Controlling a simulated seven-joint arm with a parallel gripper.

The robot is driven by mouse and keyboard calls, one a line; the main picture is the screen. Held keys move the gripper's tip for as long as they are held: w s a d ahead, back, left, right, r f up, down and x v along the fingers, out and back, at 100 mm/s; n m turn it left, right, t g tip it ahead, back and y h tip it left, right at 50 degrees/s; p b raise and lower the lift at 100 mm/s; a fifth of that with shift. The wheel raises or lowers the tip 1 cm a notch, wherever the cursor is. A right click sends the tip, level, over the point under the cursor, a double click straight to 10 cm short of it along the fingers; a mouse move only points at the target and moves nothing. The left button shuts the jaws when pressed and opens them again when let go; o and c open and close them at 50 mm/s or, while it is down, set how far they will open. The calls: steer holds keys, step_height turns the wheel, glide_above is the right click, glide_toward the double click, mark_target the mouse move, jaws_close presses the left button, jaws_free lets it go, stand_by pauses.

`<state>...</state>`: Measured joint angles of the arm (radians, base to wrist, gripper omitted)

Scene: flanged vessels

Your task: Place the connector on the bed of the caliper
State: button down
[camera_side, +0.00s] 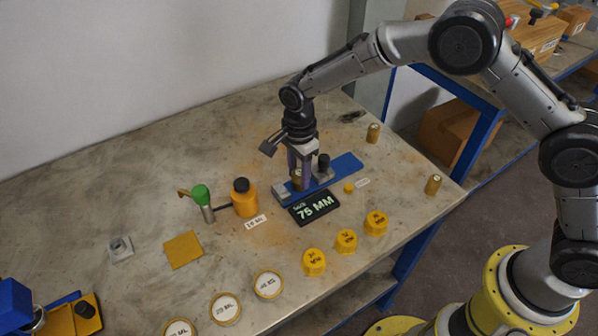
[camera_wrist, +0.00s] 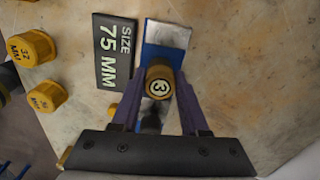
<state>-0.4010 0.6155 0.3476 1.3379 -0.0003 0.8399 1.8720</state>
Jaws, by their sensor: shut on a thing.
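My gripper (camera_side: 299,178) has purple fingers pointing down over the caliper, and they are shut on a brass connector (camera_side: 297,183). In the wrist view the connector (camera_wrist: 159,84) shows its round top marked 3, between the fingertips (camera_wrist: 160,90). The caliper's blue bed (camera_side: 347,167) runs diagonally on the table, with a grey metal jaw (camera_wrist: 167,34) at one end and a black knob (camera_side: 324,160) beside my fingers. The connector is over the bed between the grey parts; I cannot tell whether its base touches the bed.
A black display (camera_side: 314,207) reading 75 MM lies in front of the caliper. Two other brass connectors stand right, at the back (camera_side: 373,133) and near the edge (camera_side: 433,185). Several yellow caps (camera_side: 346,241) are in front. An orange bottle (camera_side: 245,203) stands left.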

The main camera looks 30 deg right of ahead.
mark_target(299, 173)
steer(key=shift+c, duration=2.1)
jaws_free()
steer(key=shift+f, duration=0.1)
step_height(299, 173, up, 12)
steer(key=shift+r, duration=0.2)
